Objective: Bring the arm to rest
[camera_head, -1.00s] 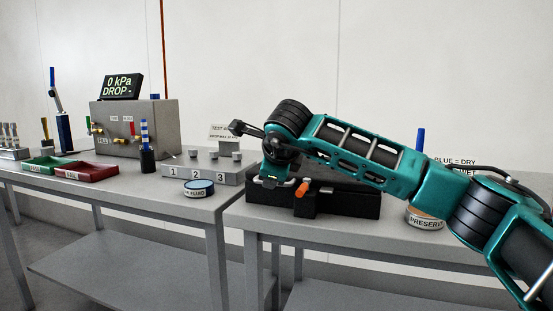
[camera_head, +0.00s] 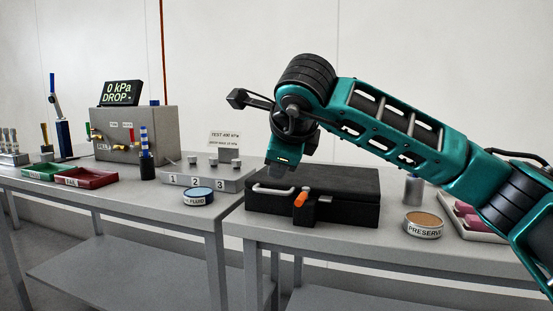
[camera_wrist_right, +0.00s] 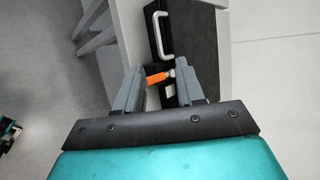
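My right arm comes in from the right in the head view, bent over the right-hand bench. Its gripper (camera_head: 281,167) points down above the left part of a closed black case (camera_head: 345,191). In the right wrist view the two grey fingers (camera_wrist_right: 161,70) are spread apart with nothing held between them. An orange-tipped part (camera_head: 301,198) at the case's front stands below the gripper; it shows between the fingers in the wrist view (camera_wrist_right: 157,78), beyond their tips. My left gripper is out of view.
A preserve tin (camera_head: 424,225) and a tray with pink items (camera_head: 470,217) sit to the right of the case. A fluid tin (camera_head: 198,197), a numbered block (camera_head: 208,176), red tray (camera_head: 91,178) and grey test box (camera_head: 130,130) are on the left bench. A gap separates the benches.

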